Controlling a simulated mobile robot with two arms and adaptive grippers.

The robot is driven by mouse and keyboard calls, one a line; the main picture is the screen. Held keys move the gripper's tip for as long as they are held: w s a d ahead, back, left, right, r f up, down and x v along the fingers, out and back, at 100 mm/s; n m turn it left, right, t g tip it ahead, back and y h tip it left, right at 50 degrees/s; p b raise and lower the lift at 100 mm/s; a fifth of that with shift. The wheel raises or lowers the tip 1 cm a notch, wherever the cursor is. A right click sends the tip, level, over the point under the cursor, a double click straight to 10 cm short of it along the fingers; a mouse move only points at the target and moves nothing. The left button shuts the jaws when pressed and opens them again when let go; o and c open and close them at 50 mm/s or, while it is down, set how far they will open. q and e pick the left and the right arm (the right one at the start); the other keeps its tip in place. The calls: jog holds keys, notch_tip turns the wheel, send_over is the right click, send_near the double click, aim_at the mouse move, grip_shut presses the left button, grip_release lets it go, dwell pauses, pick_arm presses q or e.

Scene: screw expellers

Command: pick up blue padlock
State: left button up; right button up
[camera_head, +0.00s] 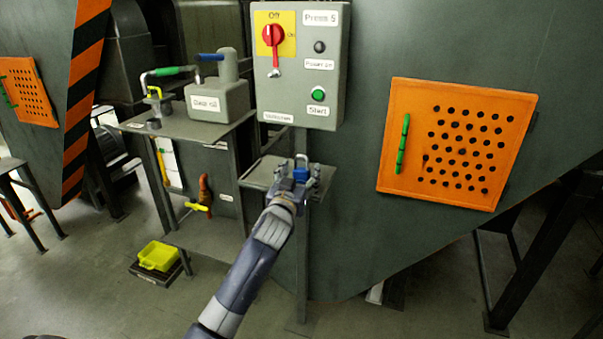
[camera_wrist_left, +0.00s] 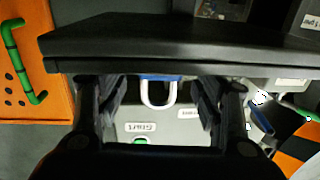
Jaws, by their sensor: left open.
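The blue padlock (camera_head: 301,174) stands on a small grey shelf (camera_head: 259,177) below the control box, its silver shackle upward. My left gripper (camera_head: 298,183) is at the shelf, with its fingers close around the padlock. In the left wrist view, which is upside down, the silver shackle (camera_wrist_left: 158,94) and a strip of blue body show between the open fingers of my left gripper (camera_wrist_left: 158,97). The dark shelf edge hides most of the padlock body there. I see gaps beside the shackle; contact cannot be told. My right gripper is not in view.
The control box (camera_head: 299,65) with a red switch and green button is mounted above the shelf. A grey oil can (camera_head: 218,98) stands on a table to the left. An orange perforated panel (camera_head: 455,143) is at right. A yellow tray (camera_head: 159,256) sits low at left.

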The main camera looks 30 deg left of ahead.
pick_arm(q)
jog(key=shift+x, duration=1.05)
jog(key=shift+c, duration=0.6)
jog(key=c, duration=1.1)
jog(key=shift+r, duration=0.1)
jog(key=shift+r, duration=0.25)
notch_tip(320, 180, up, 3)
jog(key=shift+s+r, duration=0.1)
jog(key=s+a+r+v, duration=0.1)
jog(key=a+v, duration=0.2)
jog(key=v, duration=1.2)
jog(key=shift+s+b, duration=0.3)
jog(key=shift+b, duration=0.1)
